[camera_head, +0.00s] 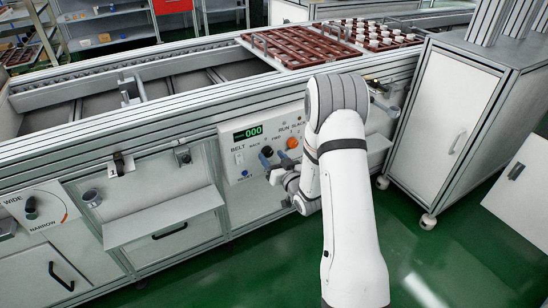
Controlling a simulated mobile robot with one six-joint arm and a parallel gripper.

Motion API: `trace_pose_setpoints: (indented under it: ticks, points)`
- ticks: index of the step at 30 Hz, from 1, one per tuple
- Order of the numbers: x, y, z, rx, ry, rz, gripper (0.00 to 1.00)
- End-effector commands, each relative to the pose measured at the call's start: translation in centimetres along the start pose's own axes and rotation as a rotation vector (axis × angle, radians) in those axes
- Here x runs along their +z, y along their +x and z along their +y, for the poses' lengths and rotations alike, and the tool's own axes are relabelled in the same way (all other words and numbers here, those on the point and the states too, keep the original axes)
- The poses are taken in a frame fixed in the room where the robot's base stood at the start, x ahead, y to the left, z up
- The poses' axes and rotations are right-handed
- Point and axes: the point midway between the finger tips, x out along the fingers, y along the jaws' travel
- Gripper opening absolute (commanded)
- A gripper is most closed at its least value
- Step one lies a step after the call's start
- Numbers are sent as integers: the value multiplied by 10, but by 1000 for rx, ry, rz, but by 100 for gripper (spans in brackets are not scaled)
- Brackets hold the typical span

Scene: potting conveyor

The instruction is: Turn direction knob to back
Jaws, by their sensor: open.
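The direction knob (267,152) is a small black knob on the white belt control panel (226,147), just below the BACK and FWD labels. Its exact pointing is too small to tell. My gripper (277,170) is open, close to the panel and just below and right of the knob. I cannot tell whether a finger touches the knob. My white arm comes up from the bottom right and hides the panel's right end.
The panel also has a green display reading 000 (248,133) and an orange knob (292,143). A shelf (165,217) juts out at lower left. A white cabinet (448,110) stands right. Brown trays (290,45) lie on the conveyor. Green floor is clear in front.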

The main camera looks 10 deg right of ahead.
Motion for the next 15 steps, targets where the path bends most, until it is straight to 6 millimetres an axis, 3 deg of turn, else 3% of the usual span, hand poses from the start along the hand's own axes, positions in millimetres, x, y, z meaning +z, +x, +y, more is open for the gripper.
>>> trace_pose_setpoints:
  ticks: [6,15]
  points:
    - [0,17,0,0,0,0,56]
    - [0,19,-1,0,0,-1,52]
